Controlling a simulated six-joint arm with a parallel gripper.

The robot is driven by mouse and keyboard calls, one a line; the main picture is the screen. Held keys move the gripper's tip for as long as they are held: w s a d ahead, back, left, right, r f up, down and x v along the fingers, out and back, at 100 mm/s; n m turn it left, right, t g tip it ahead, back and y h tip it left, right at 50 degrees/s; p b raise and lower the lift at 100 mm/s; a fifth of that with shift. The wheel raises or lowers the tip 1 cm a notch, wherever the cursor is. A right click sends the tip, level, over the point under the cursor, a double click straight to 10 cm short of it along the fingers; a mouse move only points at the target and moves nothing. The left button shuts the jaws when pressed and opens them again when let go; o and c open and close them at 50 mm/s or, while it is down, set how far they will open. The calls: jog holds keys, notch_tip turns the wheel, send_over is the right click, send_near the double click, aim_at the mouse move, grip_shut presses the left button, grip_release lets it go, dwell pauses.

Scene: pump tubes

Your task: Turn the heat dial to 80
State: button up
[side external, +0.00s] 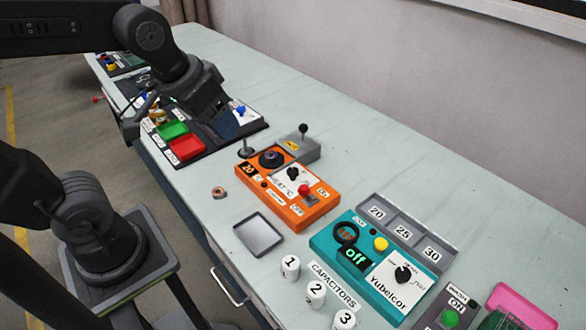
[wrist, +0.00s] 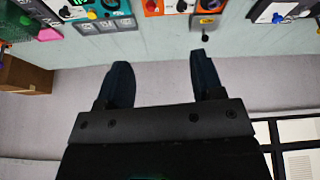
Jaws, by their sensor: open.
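The orange heat unit (side external: 316,213) stands on the table in the side view, with a white "HEAT °C" panel. Its black heat dial (side external: 292,173) sits on that panel; the pointer's exact setting is too small to read. In the wrist view the orange unit (wrist: 152,8) is cut off at the top edge, with a dark knob (wrist: 181,6) on its white panel. My gripper (side external: 228,124) is above the table, up and left of the orange unit in the side view. Its two dark fingers (wrist: 160,66) are apart and empty, touching nothing.
A red switch (side external: 305,189) and purple-black round part (side external: 271,157) are on the orange unit. A grey block with a black-knobbed lever (side external: 303,130) stands behind it. A teal unit (side external: 325,243) and grey tray (side external: 258,234) are nearby. The table along the wall is clear.

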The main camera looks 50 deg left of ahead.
jog(key=w+a+f+n+g, duration=0.1)
jog(key=w+f+n, duration=0.1)
jog(key=w, duration=0.4)
jog(key=w+a+f+n+g, duration=0.1)
jog(key=w+a+n, duration=0.1)
jog(key=w, duration=0.4)
jog(key=n+g, duration=0.3)
jog(key=n, duration=0.1)
send_over(293, 170)
notch_tip(293, 170, down, 13)
notch_tip(293, 170, down, 13)
jog(key=shift+a+r, duration=0.1)
jog(key=c, duration=0.9)
